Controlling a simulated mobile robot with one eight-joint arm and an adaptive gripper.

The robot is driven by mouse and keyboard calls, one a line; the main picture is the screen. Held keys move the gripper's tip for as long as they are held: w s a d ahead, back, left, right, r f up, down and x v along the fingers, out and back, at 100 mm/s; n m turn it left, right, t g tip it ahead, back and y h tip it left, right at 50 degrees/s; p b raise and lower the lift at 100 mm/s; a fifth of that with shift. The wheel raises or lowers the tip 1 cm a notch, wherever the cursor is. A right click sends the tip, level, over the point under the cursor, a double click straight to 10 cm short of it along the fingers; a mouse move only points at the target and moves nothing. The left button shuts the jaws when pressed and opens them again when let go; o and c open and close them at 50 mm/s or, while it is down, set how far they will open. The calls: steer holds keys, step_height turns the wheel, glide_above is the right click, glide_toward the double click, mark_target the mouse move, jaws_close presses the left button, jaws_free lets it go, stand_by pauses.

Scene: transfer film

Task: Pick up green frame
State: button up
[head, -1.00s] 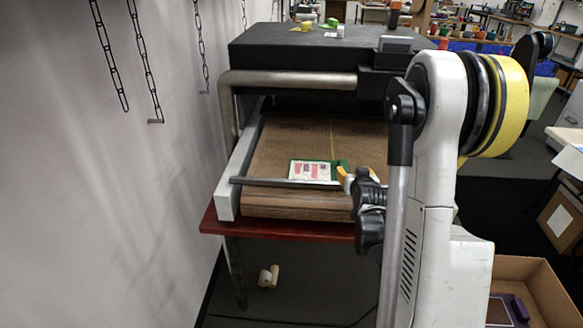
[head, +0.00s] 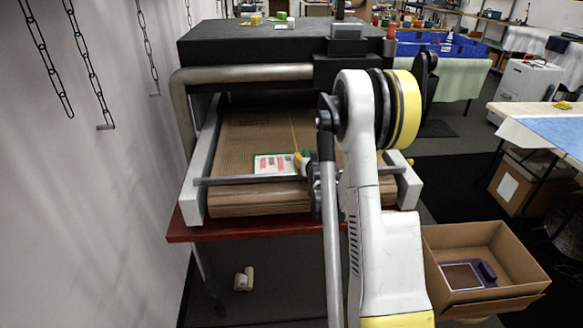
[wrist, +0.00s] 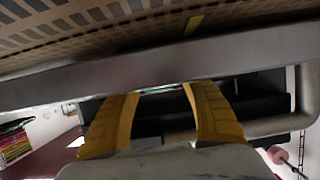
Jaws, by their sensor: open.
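The green frame (head: 275,163) lies on the brown conveyor belt (head: 245,135) of the black machine, just behind the front bar. It is a white sheet with pink patches and a green edge. A green part shows at its right end. My gripper (head: 300,161) is at the frame's right end, largely hidden by my arm; whether it touches the frame I cannot tell.
The grey front bar (head: 235,180) crosses the belt in front of the frame. The machine's black hood (head: 250,45) stands behind, with small objects on top. A red table (head: 240,228) carries the machine. A cardboard box (head: 510,255) holding a purple frame (head: 465,275) is at right.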

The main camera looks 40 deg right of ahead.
steer(key=shift+w+d+f, duration=0.1)
steer(key=shift+w+d, duration=0.1)
steer(key=shift+w, duration=0.2)
jaws_close()
